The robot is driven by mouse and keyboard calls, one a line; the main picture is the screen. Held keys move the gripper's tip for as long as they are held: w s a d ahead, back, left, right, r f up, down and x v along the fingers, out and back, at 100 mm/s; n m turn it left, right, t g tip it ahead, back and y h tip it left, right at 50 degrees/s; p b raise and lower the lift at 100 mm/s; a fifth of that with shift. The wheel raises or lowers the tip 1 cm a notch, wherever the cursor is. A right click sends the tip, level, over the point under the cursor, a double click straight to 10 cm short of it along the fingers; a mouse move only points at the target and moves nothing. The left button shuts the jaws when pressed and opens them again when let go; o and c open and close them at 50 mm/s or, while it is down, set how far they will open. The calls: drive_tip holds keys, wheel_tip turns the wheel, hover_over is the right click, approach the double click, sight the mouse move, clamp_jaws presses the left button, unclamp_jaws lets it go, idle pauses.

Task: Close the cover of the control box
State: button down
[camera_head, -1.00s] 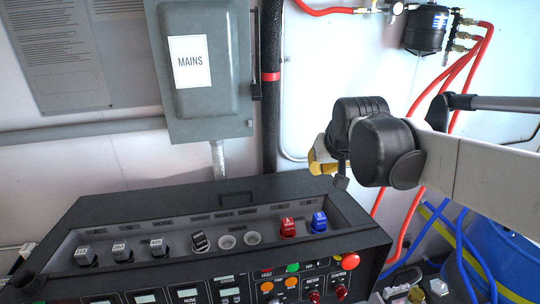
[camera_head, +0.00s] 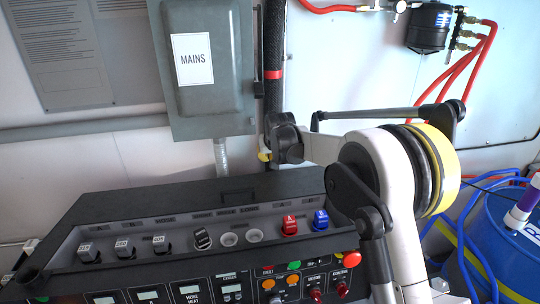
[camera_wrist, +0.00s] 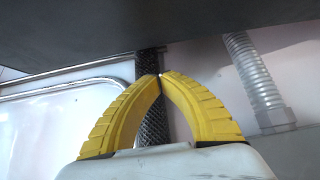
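The grey control box (camera_head: 208,100) with a "MAINS" label hangs on the wall in the upper middle of the head view. Its cover faces me; I cannot tell whether it is fully shut or slightly ajar. A dark surface (camera_wrist: 110,25), seemingly the box's underside, fills the top of the wrist view. My gripper (camera_wrist: 159,75) has yellow fingers with their tips together, with nothing visible between them. In the head view a bit of yellow finger (camera_head: 264,156) shows just below and right of the box; my wrist hides the rest.
A black braided hose (camera_head: 273,100) runs beside the box and shows behind my fingers in the wrist view (camera_wrist: 153,118). A grey conduit (camera_head: 221,157) leaves the box's bottom. The black console (camera_head: 130,205) with switches stands below. A blue drum (camera_head: 510,240) stands at right.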

sight(279, 192)
drive_tip(key=d+x, duration=0.1)
drive_tip(key=x, duration=0.4)
drive_tip(key=s, duration=0.4)
drive_tip(key=shift+r+p, duration=0.2)
drive_tip(key=shift+p, duration=0.2)
drive_tip(key=shift+f, duration=0.2)
drive_tip(key=shift+w, duration=0.1)
drive_tip(key=s+d+r, duration=0.1)
drive_tip(key=s, duration=0.4)
drive_tip(key=s+d+r+b, duration=0.1)
drive_tip(key=s, duration=0.5)
drive_tip(key=s+d+r+b, duration=0.1)
drive_tip(key=s+d, duration=0.1)
drive_tip(key=s, duration=0.3)
drive_tip(key=shift+s, duration=0.2)
